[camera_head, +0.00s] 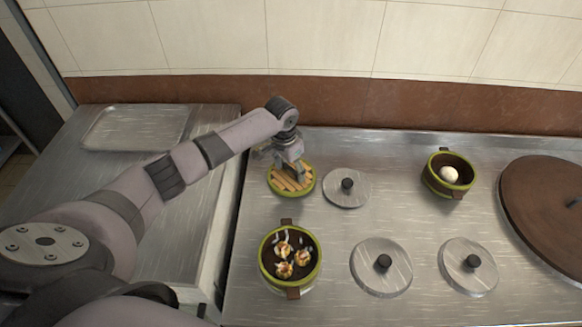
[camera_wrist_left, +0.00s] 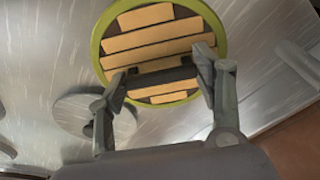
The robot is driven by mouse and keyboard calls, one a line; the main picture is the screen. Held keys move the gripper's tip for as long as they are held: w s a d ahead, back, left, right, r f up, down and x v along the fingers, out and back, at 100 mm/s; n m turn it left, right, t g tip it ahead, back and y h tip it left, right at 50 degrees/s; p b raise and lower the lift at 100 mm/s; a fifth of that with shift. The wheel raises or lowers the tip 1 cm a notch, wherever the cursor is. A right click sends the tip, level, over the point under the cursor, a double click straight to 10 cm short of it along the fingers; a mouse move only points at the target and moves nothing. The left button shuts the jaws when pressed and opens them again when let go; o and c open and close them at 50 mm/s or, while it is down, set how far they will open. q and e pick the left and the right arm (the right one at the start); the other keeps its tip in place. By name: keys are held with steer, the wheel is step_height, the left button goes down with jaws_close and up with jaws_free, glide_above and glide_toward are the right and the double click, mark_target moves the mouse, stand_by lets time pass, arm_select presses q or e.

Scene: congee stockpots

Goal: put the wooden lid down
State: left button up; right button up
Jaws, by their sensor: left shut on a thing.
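The wooden lid (camera_head: 281,186) is round with a green rim and light wooden slats, and it shows at the back left of the steel counter. In the left wrist view the lid (camera_wrist_left: 150,42) has a dark bar handle across its slats. My left gripper (camera_head: 298,170) comes down over the lid from above. In the wrist view the fingers of my left gripper (camera_wrist_left: 160,80) are shut on the handle, one at each end. I cannot tell whether the lid touches what is under it. My right gripper is not in view.
A green-rimmed pot (camera_head: 290,256) with food stands in front of the lid. Metal lids (camera_head: 347,188), (camera_head: 381,266), (camera_head: 468,266) lie on the counter. Another green-rimmed pot (camera_head: 436,183) holds a white ball. A large brown lid (camera_head: 540,205) is at right. A tray (camera_head: 135,127) lies at left.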

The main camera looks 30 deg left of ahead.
mark_target(287, 178)
arm_select(q)
steer(key=shift+f, duration=0.1)
steer(key=o, duration=1.2)
steer(key=r, duration=0.4)
steer(key=s+r, duration=0.1)
steer(key=r, duration=0.7)
steer(key=shift+s+a, duration=0.25)
steer(key=shift+s, duration=0.1)
steer(key=shift+r, duration=0.1)
